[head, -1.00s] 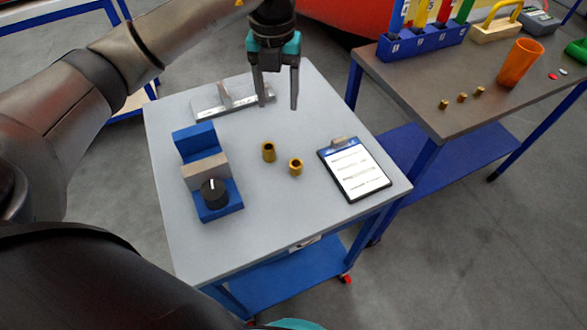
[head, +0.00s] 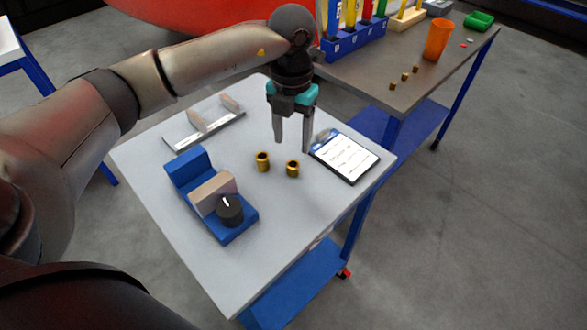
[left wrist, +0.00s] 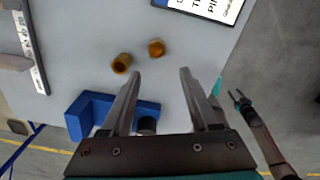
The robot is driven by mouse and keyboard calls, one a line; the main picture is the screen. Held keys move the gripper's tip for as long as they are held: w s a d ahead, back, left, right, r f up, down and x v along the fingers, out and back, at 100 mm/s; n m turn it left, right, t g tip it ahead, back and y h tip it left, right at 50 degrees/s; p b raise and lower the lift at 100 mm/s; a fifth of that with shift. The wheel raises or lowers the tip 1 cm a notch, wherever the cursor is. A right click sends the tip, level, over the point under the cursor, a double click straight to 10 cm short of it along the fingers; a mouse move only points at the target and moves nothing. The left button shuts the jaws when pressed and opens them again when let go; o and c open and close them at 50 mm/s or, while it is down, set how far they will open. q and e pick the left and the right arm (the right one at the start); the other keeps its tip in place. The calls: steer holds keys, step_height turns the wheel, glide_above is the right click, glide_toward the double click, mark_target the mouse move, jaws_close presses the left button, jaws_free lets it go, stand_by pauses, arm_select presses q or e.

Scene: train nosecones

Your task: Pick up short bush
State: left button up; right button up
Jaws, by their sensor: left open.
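Two brass-coloured hollow bushes stand upright and apart on the grey table (head: 170,235). The short bush (head: 292,168) is the right one in the head view. The taller bush (head: 262,161) stands to its left. In the left wrist view the short bush (left wrist: 156,47) lies ahead of the fingertips and the taller bush (left wrist: 121,63) is left of it. My left gripper (head: 292,145) is open and empty, pointing down above the table just behind the bushes. My right gripper (left wrist: 238,98) shows small in the left wrist view, its fingers apart and empty, away from the bushes.
A clipboard (head: 345,158) lies right of the bushes. A blue fixture with a black knob (head: 230,210) stands at front left, and a grey holder (head: 200,125) at the back left. A second table (head: 385,100) beyond carries an orange cup (head: 437,40) and several small brass pieces.

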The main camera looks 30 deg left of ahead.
mark_target(294, 174)
arm_select(q)
steer(key=f, duration=0.5)
steer(key=f+b, duration=0.1)
steer(key=f, duration=0.2)
steer(key=shift+w+f, duration=0.3)
steer(key=shift+f, duration=0.05)
steer(key=shift+c, duration=0.4)
jaws_close()
